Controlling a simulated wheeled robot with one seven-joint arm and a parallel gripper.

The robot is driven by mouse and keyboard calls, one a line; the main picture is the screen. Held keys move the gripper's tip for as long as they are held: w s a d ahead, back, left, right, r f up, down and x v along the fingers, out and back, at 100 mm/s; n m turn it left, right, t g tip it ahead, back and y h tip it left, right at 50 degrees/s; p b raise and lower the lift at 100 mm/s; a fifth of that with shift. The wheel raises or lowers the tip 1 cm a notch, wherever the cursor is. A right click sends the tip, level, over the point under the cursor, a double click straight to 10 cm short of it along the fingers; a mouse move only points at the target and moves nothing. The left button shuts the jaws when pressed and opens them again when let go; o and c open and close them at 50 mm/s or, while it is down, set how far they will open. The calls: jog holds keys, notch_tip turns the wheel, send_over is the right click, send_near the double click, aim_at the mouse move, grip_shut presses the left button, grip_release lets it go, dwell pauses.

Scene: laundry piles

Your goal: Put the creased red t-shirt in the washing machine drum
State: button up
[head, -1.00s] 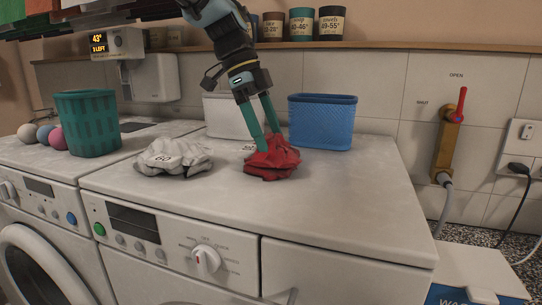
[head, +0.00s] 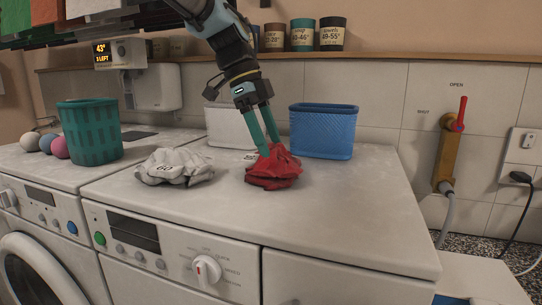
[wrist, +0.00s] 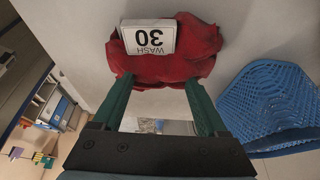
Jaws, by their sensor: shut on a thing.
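The creased red t-shirt (head: 272,175) is a crumpled heap on the white machine top (head: 330,210). My gripper (head: 271,150) reaches down from above with its green fingers shut on the upper part of the shirt. The wrist view also shows the red cloth (wrist: 175,68) at the fingertips, with a white tag reading "WASH 30" (wrist: 149,38). I cannot tell whether the shirt is lifted off the surface. A round washing machine door (head: 35,270) shows at the lower left, cut by the picture edge. The inside of a drum is not visible.
A crumpled grey-white garment (head: 172,168) lies left of the shirt. A blue basket (head: 323,132) and a white basket (head: 222,127) stand behind it. A green basket (head: 90,135) and balls are at left. The machine top's right front is clear.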

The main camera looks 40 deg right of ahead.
aim_at(277, 146)
jog(key=shift+r, duration=0.1)
jog(key=shift+r+b, duration=0.35)
jog(key=shift+r, duration=0.2)
jog(key=shift+r+b, duration=0.4)
jog(key=shift+r, duration=0.55)
jog(key=s+a+b, duration=0.3)
jog(key=s+a, duration=0.2)
jog(key=a, duration=0.2)
jog(key=s+a+b, duration=0.3)
jog(key=s+a, duration=0.1)
jog(key=a, duration=0.4)
jog(key=shift+s+a+r, duration=0.15)
jog(key=shift+s+a, duration=0.05)
jog(key=shift+s, duration=0.2)
